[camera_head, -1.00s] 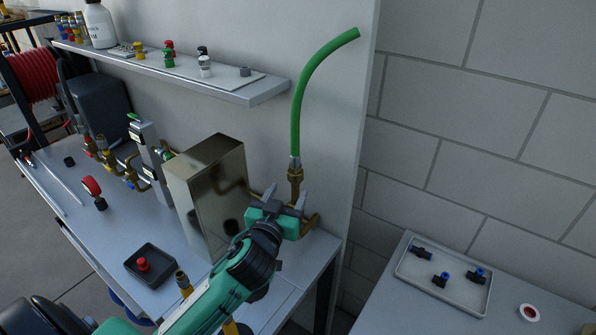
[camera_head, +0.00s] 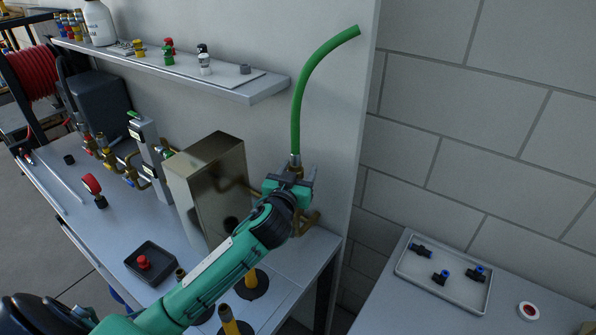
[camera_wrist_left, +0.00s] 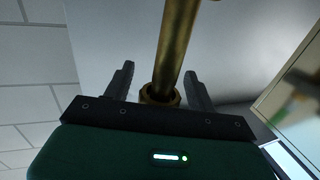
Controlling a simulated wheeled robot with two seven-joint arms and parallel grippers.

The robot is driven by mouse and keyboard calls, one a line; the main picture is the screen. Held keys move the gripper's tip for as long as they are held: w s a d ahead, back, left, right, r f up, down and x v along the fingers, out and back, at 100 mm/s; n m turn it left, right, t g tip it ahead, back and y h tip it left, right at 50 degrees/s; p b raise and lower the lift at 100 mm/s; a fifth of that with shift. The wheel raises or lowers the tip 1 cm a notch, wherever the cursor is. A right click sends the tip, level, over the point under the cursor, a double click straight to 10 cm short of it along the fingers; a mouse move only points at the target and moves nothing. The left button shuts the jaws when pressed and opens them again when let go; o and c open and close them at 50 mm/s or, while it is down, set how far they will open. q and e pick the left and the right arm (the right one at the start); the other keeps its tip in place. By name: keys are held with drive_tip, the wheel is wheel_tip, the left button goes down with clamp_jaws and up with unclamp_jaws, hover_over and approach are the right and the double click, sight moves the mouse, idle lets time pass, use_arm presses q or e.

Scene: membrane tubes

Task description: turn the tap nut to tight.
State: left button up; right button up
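The green hose (camera_head: 307,88) rises from a silver ferrule (camera_head: 295,160) above the tap. The brass tap nut is mostly hidden behind my left gripper (camera_head: 295,174) in the head view. In the left wrist view, a brass pipe (camera_wrist_left: 174,42) runs between the two fingers of my left gripper (camera_wrist_left: 159,85) to a brass nut (camera_wrist_left: 160,95). The fingers stand on either side of the nut, with a visible gap on each side. The left gripper is open. My right gripper is not in view.
A shiny metal box (camera_head: 208,190) stands left of the tap, close to my left arm. A shelf (camera_head: 262,92) hangs on the wall above. A black tray (camera_head: 151,263) with a red part sits on the bench. A grey tray (camera_head: 446,288) of fittings is on the right-hand table.

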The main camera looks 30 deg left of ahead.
use_arm(q)
drive_tip(key=c, duration=0.9)
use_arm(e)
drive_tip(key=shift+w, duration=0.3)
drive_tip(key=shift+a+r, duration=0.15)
use_arm(q)
drive_tip(key=shift+d+m+h+p, duration=0.1)
drive_tip(key=shift+m+h+p, duration=0.25)
drive_tip(key=shift+m+h, duration=0.4)
drive_tip(key=shift+d+r+m+g+h+p, duration=0.15)
drive_tip(key=shift+m+h+p, duration=0.7)
drive_tip(key=shift+h, duration=0.9)
drive_tip(key=shift+d+f+m+g+h+p, duration=0.15)
drive_tip(key=shift+m+h+p, duration=0.3)
drive_tip(key=shift+m+h, duration=1)
drive_tip(key=shift+d+r+m+g+h+p, duration=0.15)
drive_tip(key=shift+m+g+h+p, duration=0.25)
drive_tip(key=shift+h, duration=0.95)
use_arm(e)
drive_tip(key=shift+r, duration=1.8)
use_arm(q)
drive_tip(key=shift+m+g+h, duration=0.25)
drive_tip(key=shift+g+h, duration=0.05)
drive_tip(key=shift+s+d+m+h, duration=0.1)
drive_tip(key=shift+m+h, duration=0.2)
drive_tip(key=shift+h, duration=0.1)
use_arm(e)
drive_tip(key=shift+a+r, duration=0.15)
